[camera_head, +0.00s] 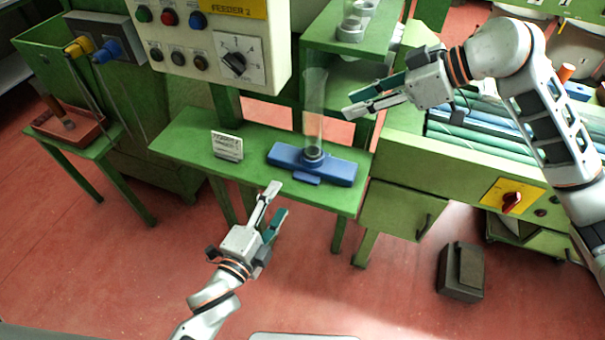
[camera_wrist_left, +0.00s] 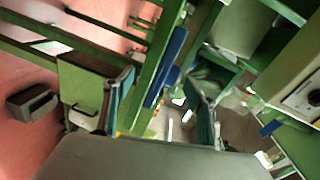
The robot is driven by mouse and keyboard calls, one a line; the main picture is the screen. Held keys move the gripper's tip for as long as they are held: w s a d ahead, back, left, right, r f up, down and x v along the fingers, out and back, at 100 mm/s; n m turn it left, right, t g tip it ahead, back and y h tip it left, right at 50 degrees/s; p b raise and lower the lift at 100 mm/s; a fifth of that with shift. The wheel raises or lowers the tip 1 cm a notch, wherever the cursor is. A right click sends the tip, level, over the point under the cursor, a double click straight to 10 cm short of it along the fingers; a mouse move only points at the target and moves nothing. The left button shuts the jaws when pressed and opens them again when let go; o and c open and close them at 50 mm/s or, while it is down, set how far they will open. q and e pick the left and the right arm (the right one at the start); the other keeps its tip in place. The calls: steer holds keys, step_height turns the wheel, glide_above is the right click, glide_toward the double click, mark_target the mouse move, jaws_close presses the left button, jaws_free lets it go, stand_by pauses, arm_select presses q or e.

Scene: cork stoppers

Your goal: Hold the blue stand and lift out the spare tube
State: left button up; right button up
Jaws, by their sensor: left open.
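The blue stand (camera_head: 335,167) lies on the green shelf in the head view. A clear tube (camera_head: 315,105) rises upright from its middle. My left gripper (camera_head: 277,200) is open and empty, below and left of the stand, apart from it. The stand also shows as a blue strip in the left wrist view (camera_wrist_left: 167,65), beyond the open left fingers (camera_wrist_left: 160,80). My right gripper (camera_head: 349,104) is open to the right of the tube, its fingertips pointing toward it with a gap between. The tube cannot be made out clearly in the left wrist view.
A white label card (camera_head: 228,146) stands on the green shelf (camera_head: 190,135) left of the stand. A control panel (camera_head: 205,45) overhangs behind. Clear glassware (camera_head: 352,25) stands on the upper shelf. A green bench with rods (camera_head: 480,135) lies to the right.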

mark_target(309, 162)
arm_select(q)
steer(key=w+d+r+m, duration=0.1)
steer(key=d+m, duration=0.1)
steer(key=m, duration=0.3)
steer(key=w+d+r+m+t, duration=0.1)
steer(key=w+d+r+m, duration=0.1)
steer(key=m, duration=0.4)
steer(key=w+d+r+m, duration=0.1)
steer(key=d+m, duration=0.1)
steer(key=m, duration=0.3)
steer(key=shift+w+r+t+h, duration=0.3)
steer(key=shift+r, duration=0.05)
steer(key=m, duration=0.1)
steer(key=w+m+y, duration=0.1)
steer(key=m, duration=0.1)
steer(key=shift+f, duration=0.4)
steer(key=shift+x, duration=3.8)
steer(key=shift+a, duration=0.1)
